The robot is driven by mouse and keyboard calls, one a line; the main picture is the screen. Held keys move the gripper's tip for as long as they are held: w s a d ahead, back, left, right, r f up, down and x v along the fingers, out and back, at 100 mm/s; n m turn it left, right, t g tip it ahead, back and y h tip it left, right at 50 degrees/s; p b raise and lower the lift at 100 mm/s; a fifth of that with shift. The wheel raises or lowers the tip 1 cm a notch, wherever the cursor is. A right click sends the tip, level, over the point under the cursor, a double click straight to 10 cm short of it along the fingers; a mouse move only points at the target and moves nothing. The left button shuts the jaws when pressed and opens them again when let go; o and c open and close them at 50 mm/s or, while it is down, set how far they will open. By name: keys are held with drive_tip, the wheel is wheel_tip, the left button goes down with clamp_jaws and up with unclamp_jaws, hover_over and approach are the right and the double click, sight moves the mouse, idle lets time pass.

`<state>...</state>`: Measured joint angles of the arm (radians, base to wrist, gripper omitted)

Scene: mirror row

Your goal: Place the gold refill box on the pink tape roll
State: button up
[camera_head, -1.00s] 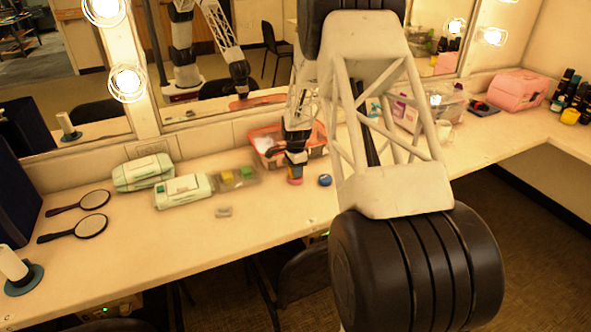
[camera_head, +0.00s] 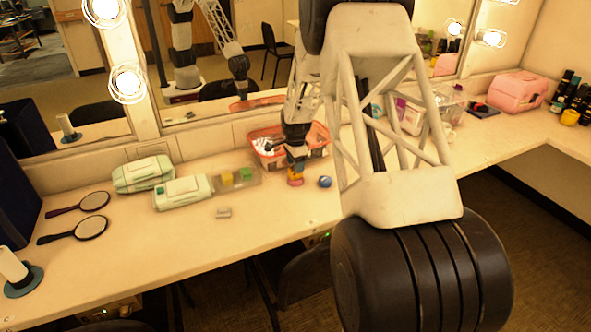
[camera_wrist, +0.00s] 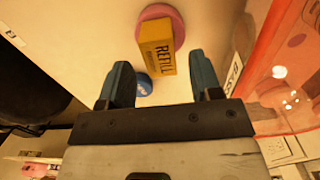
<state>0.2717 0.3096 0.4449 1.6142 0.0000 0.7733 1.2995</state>
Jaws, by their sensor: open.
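The gold refill box (camera_wrist: 157,47) shows in the wrist view over the pink tape roll (camera_wrist: 176,17), which peeks out around its far end. It appears to rest on the roll; the contact is hidden. In the head view the box (camera_head: 296,171) is a small yellow patch just above the pink roll (camera_head: 295,182). My gripper (camera_wrist: 160,62) is open, with one finger on each side of the box's near end in the picture and gaps to both. In the head view my gripper (camera_head: 296,161) is directly above the box, its fingers small and dark.
A blue roll (camera_head: 325,181) lies just right of the pink roll. A red-orange basket (camera_head: 318,151) stands close behind. A clear tray (camera_head: 238,179) with yellow and green blocks, mint cases (camera_head: 183,192) and a small grey block (camera_head: 223,213) are to the left. The front counter is mostly bare.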

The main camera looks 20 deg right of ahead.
wheel_tip(320, 180, up, 9)
drive_tip(key=shift+f, duration=0.15)
idle(0.7)
drive_tip(key=s+a+r+n+t, duration=0.1)
drive_tip(key=s+a+r+n, duration=0.3)
drive_tip(key=s+a+r, duration=0.6)
drive_tip(key=s+a+r+n, duration=0.45)
drive_tip(key=s+r, duration=0.35)
drive_tip(key=s, duration=0.5)
drive_tip(key=s+a+n, duration=0.2)
drive_tip(key=s+n, duration=0.1)
drive_tip(key=s, duration=0.6)
drive_tip(key=s+a+n+t, duration=0.1)
drive_tip(key=s+a+n, duration=0.2)
drive_tip(key=s, duration=0.7)
drive_tip(key=s+a+n, duration=0.2)
drive_tip(key=s+n, duration=0.1)
drive_tip(key=s, duration=0.6)
drive_tip(key=shift+s+a+r+t, duration=0.15)
drive_tip(key=shift+s+a+t, duration=0.1)
drive_tip(key=shift+a+t, duration=0.1)
